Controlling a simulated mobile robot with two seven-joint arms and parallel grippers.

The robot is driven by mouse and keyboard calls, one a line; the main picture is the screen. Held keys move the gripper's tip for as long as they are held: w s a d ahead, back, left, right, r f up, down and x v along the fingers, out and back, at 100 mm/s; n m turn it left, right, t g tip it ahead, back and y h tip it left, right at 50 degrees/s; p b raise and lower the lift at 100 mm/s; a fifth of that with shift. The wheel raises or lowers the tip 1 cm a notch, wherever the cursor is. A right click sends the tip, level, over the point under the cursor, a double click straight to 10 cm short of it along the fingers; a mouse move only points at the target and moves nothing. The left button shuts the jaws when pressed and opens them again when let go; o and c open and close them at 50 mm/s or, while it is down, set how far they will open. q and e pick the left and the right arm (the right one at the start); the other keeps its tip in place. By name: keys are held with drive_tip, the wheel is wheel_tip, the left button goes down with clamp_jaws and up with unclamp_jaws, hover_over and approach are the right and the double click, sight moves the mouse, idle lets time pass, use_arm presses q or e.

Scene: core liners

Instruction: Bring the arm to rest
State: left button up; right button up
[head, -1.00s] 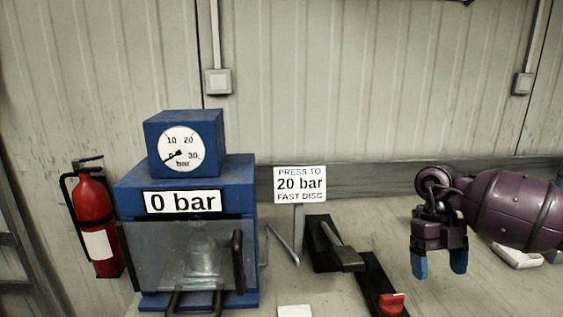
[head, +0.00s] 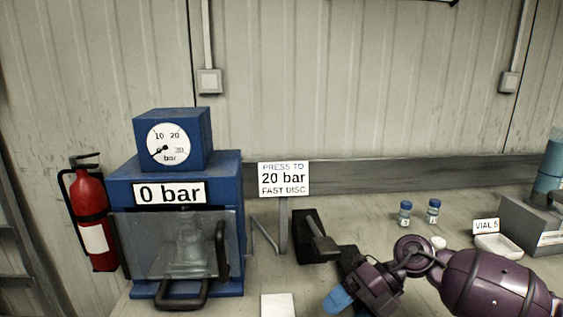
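My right arm comes in from the right edge, purple, and reaches low across the bench. Its gripper (head: 340,300) is near the bottom edge of the head view, tilted down and left, with a blue fingertip showing. The fingers overlap from this side, so I cannot tell how far apart they are. No held object shows. The gripper is in front of the black lever device (head: 312,240) and hides its near part. My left gripper is not in view.
A blue press (head: 225,180) reads 0 bar, with a clear guard (head: 150,250) in front. A sign (head: 284,179), a white pad (head: 277,305), two small vials (head: 405,213) (head: 433,211), a white tray (head: 498,246) and a grey box (head: 530,225) stand on the bench. A fire extinguisher (head: 92,215) is at left.

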drive_tip(key=s+a+r+m+t+y, duration=0.1)
drive_tip(key=a+r+m+t+y, duration=0.4)
drive_tip(key=a+m+t+y, duration=0.3)
drive_tip(key=s+d+f+m+t+h, duration=0.2)
drive_tip(key=d+f+m+t+h, duration=0.3)
drive_tip(key=d+m+h, duration=0.55)
drive_tip(key=s+d+f+m+t+h, duration=0.2)
drive_tip(key=d+f+m+t+h, duration=0.45)
drive_tip(key=m, duration=0.75)
drive_tip(key=s+d+f+m+g+h, duration=0.1)
drive_tip(key=s+d+f+m+g, duration=0.2)
drive_tip(key=s, duration=0.4)
drive_tip(key=s+d+f+m+g, duration=0.1)
drive_tip(key=s+f+g, duration=0.1)
drive_tip(key=s+g, duration=0.5)
drive_tip(key=s+d+f+m+g+h, duration=0.1)
drive_tip(key=s+d+f+m+g, duration=0.15)
drive_tip(key=s, duration=0.55)
drive_tip(key=w+f+n+t, duration=0.1)
drive_tip(key=w+f+t, duration=0.6)
drive_tip(key=f, duration=0.4)
drive_tip(key=shift+f+n+t+y, duration=0.15)
drive_tip(key=shift+n+t+y, duration=0.15)
drive_tip(key=shift+n+t, duration=0.1)
